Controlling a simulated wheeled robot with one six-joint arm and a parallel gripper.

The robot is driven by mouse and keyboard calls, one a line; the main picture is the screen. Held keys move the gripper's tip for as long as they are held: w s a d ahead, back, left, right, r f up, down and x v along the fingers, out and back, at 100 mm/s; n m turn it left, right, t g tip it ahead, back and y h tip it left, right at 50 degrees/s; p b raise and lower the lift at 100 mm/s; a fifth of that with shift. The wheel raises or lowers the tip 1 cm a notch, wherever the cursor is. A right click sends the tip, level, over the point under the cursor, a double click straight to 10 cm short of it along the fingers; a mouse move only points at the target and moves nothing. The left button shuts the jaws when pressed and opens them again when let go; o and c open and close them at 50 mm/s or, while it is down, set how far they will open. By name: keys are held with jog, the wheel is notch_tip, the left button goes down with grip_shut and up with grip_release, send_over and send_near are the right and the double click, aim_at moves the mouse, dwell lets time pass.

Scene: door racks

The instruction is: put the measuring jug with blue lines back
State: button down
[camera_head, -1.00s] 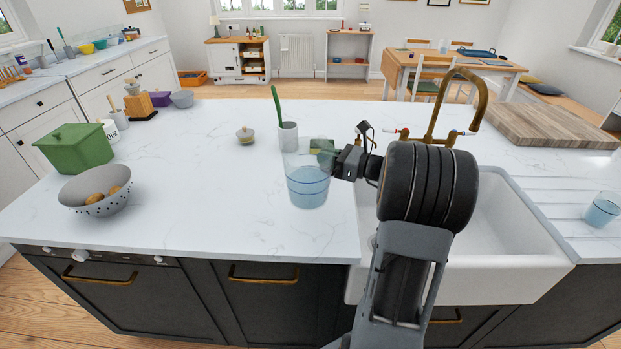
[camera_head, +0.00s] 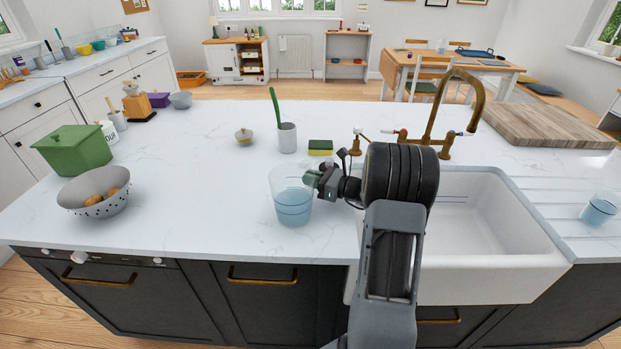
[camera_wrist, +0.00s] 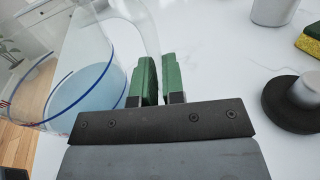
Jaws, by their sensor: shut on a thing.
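The clear measuring jug (camera_head: 291,197) holds blue liquid in its lower part. In the wrist view, the jug (camera_wrist: 88,85) shows a dark blue line around its wall. My gripper (camera_head: 312,178) is at the jug's right side in the head view. In the wrist view, my gripper's green fingers (camera_wrist: 158,80) are close together beside the jug's wall, shut on the jug; the exact gripped part is hard to make out. The jug looks nearly upright over the white worktop; I cannot tell whether its base touches it.
A second clear vessel with blue liquid (camera_head: 600,209) stands on the drainer right of the white sink (camera_head: 490,225). A grey colander (camera_head: 95,192), green bin (camera_head: 75,148), grey cup (camera_head: 287,138), small lidded pot (camera_head: 243,136) and sponge (camera_head: 320,147) stand around. The worktop's middle left is clear.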

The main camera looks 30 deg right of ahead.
jog(key=shift+f, duration=0.1)
jog(key=c, duration=1.2)
grip_release()
jog(key=shift+r, duration=0.2)
jog(key=b+v, duration=0.1)
jog(key=v, duration=1.1)
jog(key=shift+b, duration=0.3)
